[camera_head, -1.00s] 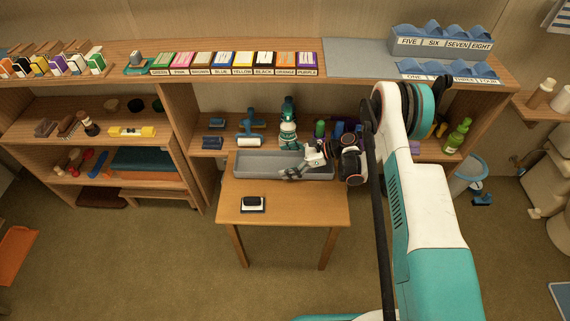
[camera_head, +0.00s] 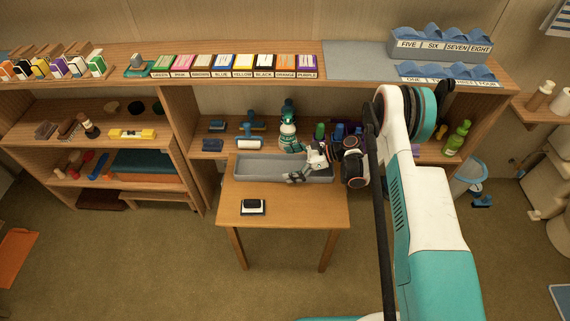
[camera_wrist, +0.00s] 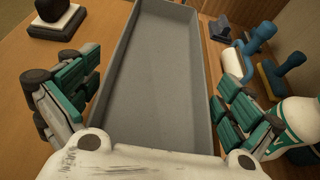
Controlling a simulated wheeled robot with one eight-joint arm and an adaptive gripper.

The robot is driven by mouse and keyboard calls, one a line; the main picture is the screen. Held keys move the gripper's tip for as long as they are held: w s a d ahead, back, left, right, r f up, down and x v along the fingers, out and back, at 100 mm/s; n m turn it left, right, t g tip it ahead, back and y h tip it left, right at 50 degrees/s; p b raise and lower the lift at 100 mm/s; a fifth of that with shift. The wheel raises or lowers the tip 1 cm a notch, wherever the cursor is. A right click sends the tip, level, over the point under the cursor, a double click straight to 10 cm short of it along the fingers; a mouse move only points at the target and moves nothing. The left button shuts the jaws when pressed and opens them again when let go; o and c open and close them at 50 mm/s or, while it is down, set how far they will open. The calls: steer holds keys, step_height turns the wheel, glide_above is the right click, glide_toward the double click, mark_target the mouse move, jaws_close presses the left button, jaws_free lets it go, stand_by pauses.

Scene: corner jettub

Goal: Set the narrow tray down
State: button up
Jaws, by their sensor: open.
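The narrow tray (camera_head: 262,168) is a long grey open box lying flat on the small wooden table, along its back edge against the shelf. It is empty where I see inside it. In the wrist view the tray (camera_wrist: 165,75) runs away from me between my finger pads. My gripper (camera_head: 304,176) is at the tray's right end. In the wrist view my gripper (camera_wrist: 155,105) is open, with one finger on each side of the tray and a visible gap at least on the left. The tray's near end is hidden behind my gripper's palm.
A black-and-white stamp-like block (camera_head: 252,206) stands on the table (camera_head: 300,212) in front of the tray. Behind the tray, the shelf holds a white-and-green spray bottle (camera_head: 288,135) and a blue-handled roller (camera_head: 249,142). The table's front right is bare.

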steer(key=p+v, duration=0.3)
steer(key=v, duration=0.8)
steer(key=shift+p, duration=0.3)
steer(key=shift+r, duration=0.15)
step_height(320, 180, up, 23)
steer(key=n+t+h, duration=0.2)
steer(key=n+h, duration=0.3)
steer(key=s+d+r+n+t+h, duration=0.1)
steer(key=s+d+r+n+h, duration=0.2)
steer(key=s+r, duration=0.75)
steer(key=s+d+r+n+t+h, duration=0.2)
steer(key=s+n, duration=0.3)
steer(key=s, duration=0.5)
steer(key=s+d+r+n+t+h, duration=0.1)
steer(key=s+d+r+n+h, duration=0.2)
steer(key=s, duration=0.8)
steer(key=shift+d+r+n+t, duration=0.2)
steer(key=shift+r+n+t, duration=0.2)
steer(key=shift+n, duration=0.8)
